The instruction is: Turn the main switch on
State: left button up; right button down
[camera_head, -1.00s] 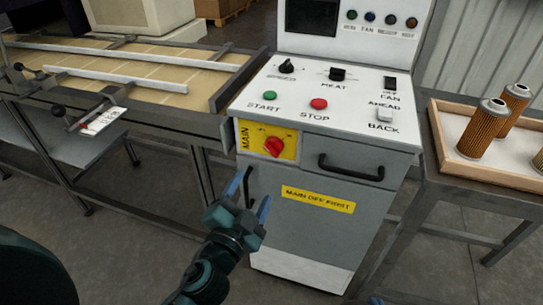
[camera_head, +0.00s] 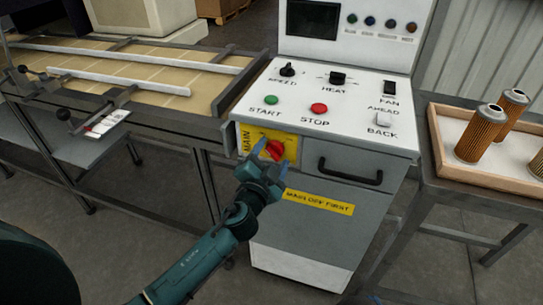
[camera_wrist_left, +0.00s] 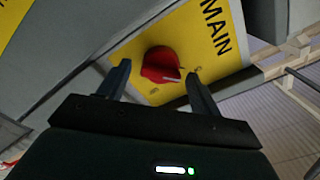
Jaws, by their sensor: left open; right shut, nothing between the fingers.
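The main switch is a red rotary knob (camera_head: 275,149) on a yellow plate marked MAIN (camera_head: 246,139), on the front of the grey control cabinet. In the left wrist view the red knob (camera_wrist_left: 161,65) lies ahead, between and just beyond my fingertips, with a pale mark at its lower right. My left gripper (camera_head: 271,161) is open in front of the plate, one finger on each side of the knob; it also shows in the left wrist view (camera_wrist_left: 160,75). I cannot tell whether the fingers touch the knob. Only a sliver of my right gripper (camera_head: 374,299) shows at the bottom edge.
Above the switch, the sloped panel has a green START button (camera_head: 271,100) and a red STOP button (camera_head: 319,109). A black drawer handle (camera_head: 350,174) sticks out to the right. A conveyor table (camera_head: 150,75) stands left, and a tray (camera_head: 440,150) with filter cartridges (camera_head: 481,134) right.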

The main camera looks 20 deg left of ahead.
pick_arm(q)
jog(key=shift+c, duration=0.3)
jog(key=c, duration=0.9)
jog(key=shift+m, duration=0.3)
jog(key=m, duration=0.3)
jog(key=shift+m, duration=0.3)
jog(key=m, duration=0.4)
jog(key=shift+f+m+p, duration=0.15)
jog(key=shift+m+p, duration=0.15)
jog(key=shift+p, duration=0.1)
jog(key=m+p, duration=0.1)
jog(key=m, duration=0.5)
jog(key=shift+f, duration=0.1)
jog(key=shift+f+m+p, duration=0.1)
jog(key=shift+m+p, duration=0.45)
jog(key=shift+m, duration=0.95)
pick_arm(e)
jog(key=shift+s+d+r+n, duration=0.15)
jog(key=shift+r+n, duration=0.15)
jog(key=shift+r, duration=0.45)
